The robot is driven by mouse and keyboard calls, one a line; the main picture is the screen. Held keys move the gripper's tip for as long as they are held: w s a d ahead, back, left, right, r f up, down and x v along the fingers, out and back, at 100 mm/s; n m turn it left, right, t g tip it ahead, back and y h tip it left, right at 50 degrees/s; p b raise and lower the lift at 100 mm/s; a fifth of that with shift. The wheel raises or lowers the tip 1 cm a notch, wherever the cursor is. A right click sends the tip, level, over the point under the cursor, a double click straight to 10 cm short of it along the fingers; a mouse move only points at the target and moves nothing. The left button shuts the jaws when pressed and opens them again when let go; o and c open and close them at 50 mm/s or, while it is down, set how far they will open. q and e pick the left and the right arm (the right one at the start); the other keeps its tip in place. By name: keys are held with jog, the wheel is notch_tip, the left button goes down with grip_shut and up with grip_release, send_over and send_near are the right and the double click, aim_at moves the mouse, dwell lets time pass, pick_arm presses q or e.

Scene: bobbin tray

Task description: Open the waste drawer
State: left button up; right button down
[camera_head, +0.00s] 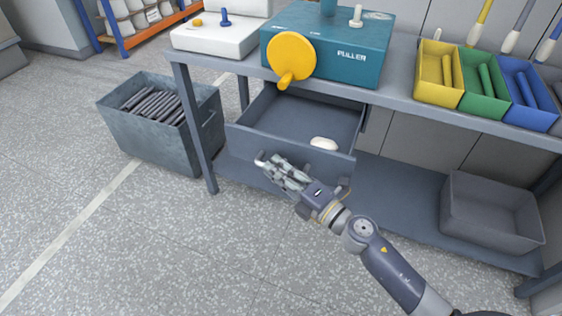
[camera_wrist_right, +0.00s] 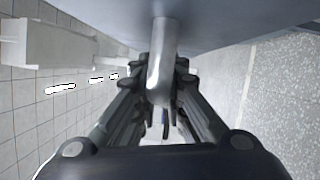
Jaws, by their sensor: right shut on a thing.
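The waste drawer (camera_head: 318,110) hangs under the workbench and stands pulled well out, its dark grey inside showing. A small white rounded object (camera_head: 323,143) lies in it near the front. My right gripper (camera_head: 272,168) is at the outer face of the drawer front, shut on the drawer handle. The right wrist view shows the pale bar handle (camera_wrist_right: 165,50) between the two fingers of the gripper (camera_wrist_right: 162,100). In the head view the gripper mostly hides the handle. My left gripper is not in view.
A grey bin (camera_head: 145,132) with dark rods stands on the floor left of the bench. An empty grey box (camera_head: 490,222) sits on the lower shelf. On the bench are a teal puller box (camera_head: 340,62), a white block (camera_head: 215,40) and yellow, green and blue trays (camera_head: 440,92).

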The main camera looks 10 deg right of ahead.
jog(key=shift+s, duration=0.1)
dwell(0.3)
jog(key=c, duration=1.7)
grip_release()
jog(key=shift+o, duration=0.2)
jog(key=shift+s, duration=0.1)
jog(key=shift+s+d+f, duration=0.15)
jog(key=shift+s+d, duration=0.05)
jog(key=shift+s, duration=0.05)
jog(key=v, duration=1.1)
jog(key=shift+s, duration=0.1)
